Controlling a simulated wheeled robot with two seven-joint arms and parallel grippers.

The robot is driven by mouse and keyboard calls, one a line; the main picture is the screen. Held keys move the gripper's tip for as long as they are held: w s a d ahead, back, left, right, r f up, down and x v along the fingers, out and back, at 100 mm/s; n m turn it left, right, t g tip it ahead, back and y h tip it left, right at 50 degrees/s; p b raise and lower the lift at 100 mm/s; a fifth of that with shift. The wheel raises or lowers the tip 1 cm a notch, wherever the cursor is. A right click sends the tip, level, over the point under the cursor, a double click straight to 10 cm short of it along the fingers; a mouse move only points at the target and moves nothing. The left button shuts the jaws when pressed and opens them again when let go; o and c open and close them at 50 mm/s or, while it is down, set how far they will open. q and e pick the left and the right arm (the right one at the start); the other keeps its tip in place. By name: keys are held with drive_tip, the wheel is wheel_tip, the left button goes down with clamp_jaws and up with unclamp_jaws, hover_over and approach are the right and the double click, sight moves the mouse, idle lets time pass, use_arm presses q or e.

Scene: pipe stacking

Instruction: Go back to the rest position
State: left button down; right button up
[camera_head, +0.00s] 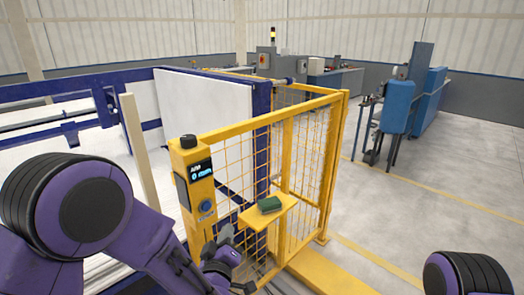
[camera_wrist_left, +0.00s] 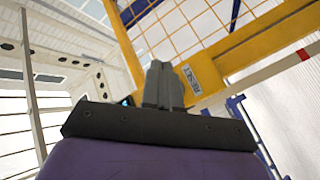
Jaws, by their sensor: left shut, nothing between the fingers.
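My left gripper (camera_head: 226,236) is in front of the yellow post, low in the middle of the head view, with its purple arm coming in from the left. In the left wrist view its grey fingers (camera_wrist_left: 163,85) are together with nothing between them. They point towards the yellow fence frame beside a "RESET" label (camera_wrist_left: 192,80). Of my right arm, only a purple and black joint (camera_head: 466,274) shows at the lower right of the head view. The right gripper is out of view.
The yellow post (camera_head: 180,172) carries a small display and a round button (camera_head: 206,206). A yellow mesh fence (camera_head: 312,150) and a small yellow shelf (camera_head: 252,217) with a green item (camera_head: 270,205) stand close by. Blue machines (camera_head: 397,105) are farther right. Open floor (camera_head: 420,190) lies to the right.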

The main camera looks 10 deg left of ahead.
use_arm(q)
drive_tip(key=s+a+f+m+g+b, duration=0.1)
drive_tip(key=s+a+f+g, duration=0.2)
drive_tip(key=s+f, duration=0.35)
drive_tip(key=s+a+f+m+g+b, duration=0.1)
drive_tip(key=s+a+f+g+b, duration=0.2)
drive_tip(key=f, duration=0.7)
drive_tip(key=s+a+f+g, duration=0.3)
drive_tip(key=s+f, duration=0.3)
drive_tip(key=f, duration=0.3)
drive_tip(key=s+a+f+g+y+b, duration=0.1)
drive_tip(key=s+a+f+g, duration=0.1)
drive_tip(key=s+f, duration=0.4)
drive_tip(key=s+a+f+g+y+b, duration=0.1)
drive_tip(key=s+f, duration=0.5)
drive_tip(key=s, duration=0.7)
drive_tip(key=a+g+b, duration=0.1)
drive_tip(key=a+g, duration=0.1)
drive_tip(key=shift+a+m, duration=0.3)
drive_tip(key=shift+a, duration=0.1)
